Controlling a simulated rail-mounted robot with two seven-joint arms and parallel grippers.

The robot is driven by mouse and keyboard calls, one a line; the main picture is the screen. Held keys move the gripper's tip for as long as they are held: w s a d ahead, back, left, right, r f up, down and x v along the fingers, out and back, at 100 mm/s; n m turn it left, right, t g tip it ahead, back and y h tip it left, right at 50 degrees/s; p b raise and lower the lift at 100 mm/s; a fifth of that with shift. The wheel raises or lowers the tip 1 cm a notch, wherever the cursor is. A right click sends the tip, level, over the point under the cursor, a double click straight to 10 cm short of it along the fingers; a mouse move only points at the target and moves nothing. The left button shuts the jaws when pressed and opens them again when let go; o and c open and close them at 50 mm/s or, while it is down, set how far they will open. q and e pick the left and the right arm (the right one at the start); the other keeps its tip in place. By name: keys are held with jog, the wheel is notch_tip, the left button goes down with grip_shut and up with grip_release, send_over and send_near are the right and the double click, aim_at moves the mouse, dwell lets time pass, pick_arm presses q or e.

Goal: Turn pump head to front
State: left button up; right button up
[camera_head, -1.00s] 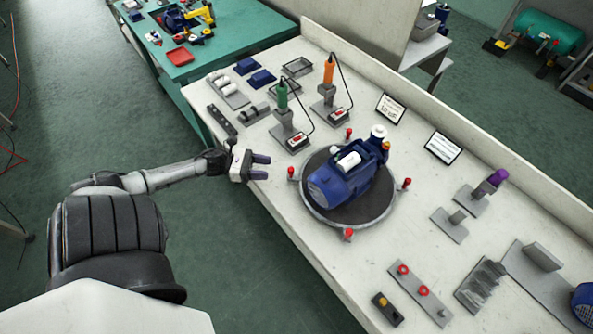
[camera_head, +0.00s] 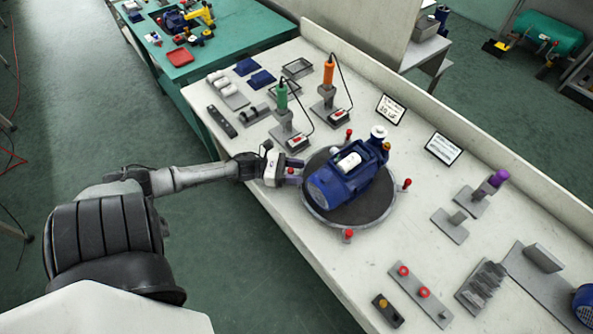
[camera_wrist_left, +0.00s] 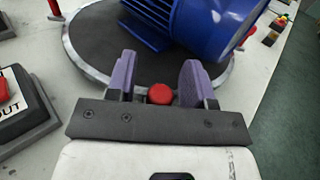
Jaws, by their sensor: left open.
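The blue pump (camera_head: 345,182) lies on a round dark turntable (camera_head: 322,208) with a grey rim. Its white-topped end (camera_head: 378,133) points to the back right. Red-topped posts stand around the rim. My left gripper (camera_head: 294,172) is at the turntable's left edge. In the left wrist view, the left gripper (camera_wrist_left: 158,84) is open, with a red knob (camera_wrist_left: 160,94) between its purple-padded fingers. No clear contact with the knob shows. The pump's blue body (camera_wrist_left: 195,22) and the turntable (camera_wrist_left: 95,35) are just beyond the fingers. My right gripper is not in view.
An orange-handled tool (camera_head: 328,72) and a green-handled tool (camera_head: 282,97) stand behind the left gripper. Two signs lean at the back wall. A strip with red knobs (camera_head: 422,292) lies at the front right. The bench between turntable and strip is clear.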

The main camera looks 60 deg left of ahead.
pick_arm(q)
jog(key=shift+c, duration=0.5)
grip_shut()
jog(key=shift+d, duration=0.1)
